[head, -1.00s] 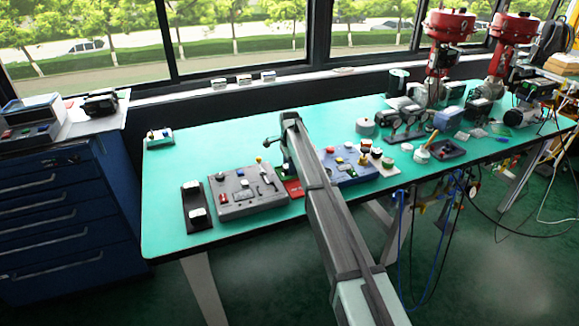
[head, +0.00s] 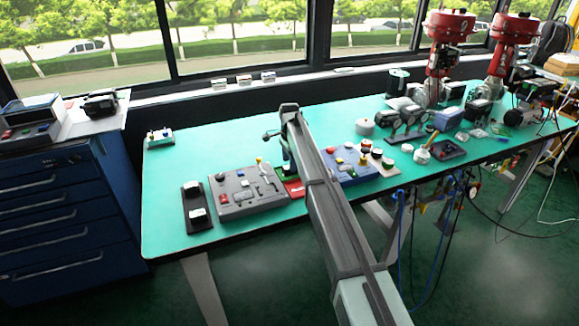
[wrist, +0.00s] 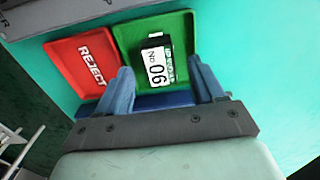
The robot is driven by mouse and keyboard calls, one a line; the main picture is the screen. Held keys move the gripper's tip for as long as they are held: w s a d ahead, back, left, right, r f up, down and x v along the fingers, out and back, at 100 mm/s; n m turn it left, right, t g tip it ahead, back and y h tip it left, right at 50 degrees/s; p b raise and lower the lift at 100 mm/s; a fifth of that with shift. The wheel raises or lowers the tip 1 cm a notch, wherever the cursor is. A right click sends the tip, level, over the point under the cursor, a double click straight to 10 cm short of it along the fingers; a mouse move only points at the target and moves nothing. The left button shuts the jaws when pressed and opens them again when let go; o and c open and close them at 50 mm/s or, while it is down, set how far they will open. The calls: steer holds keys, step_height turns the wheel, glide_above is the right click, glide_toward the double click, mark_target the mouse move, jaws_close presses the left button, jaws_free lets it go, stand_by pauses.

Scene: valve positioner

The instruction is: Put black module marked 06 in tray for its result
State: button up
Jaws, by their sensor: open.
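The black module (wrist: 155,42) with a white label reading "No 06" lies in the green tray (wrist: 128,40) in the wrist view. It covers part of the tray's lettering. The red tray (wrist: 72,70), marked "REJECT", lies to the left of the green one. My gripper (wrist: 161,72) is open, with its blue fingers on either side of the module's near end and gaps between them and it. In the head view the red tray (head: 294,189) shows beside my arm, which hides most of the gripper and the module.
A grey panel box (head: 246,192) with knobs stands left of the trays, and a blue box (head: 350,173) stands right of my arm. A black stand (head: 196,208) is at the table's left front.

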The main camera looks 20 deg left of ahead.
step_height(320, 180, up, 9)
steer(key=shift+r, duration=0.15)
stand_by(0.5)
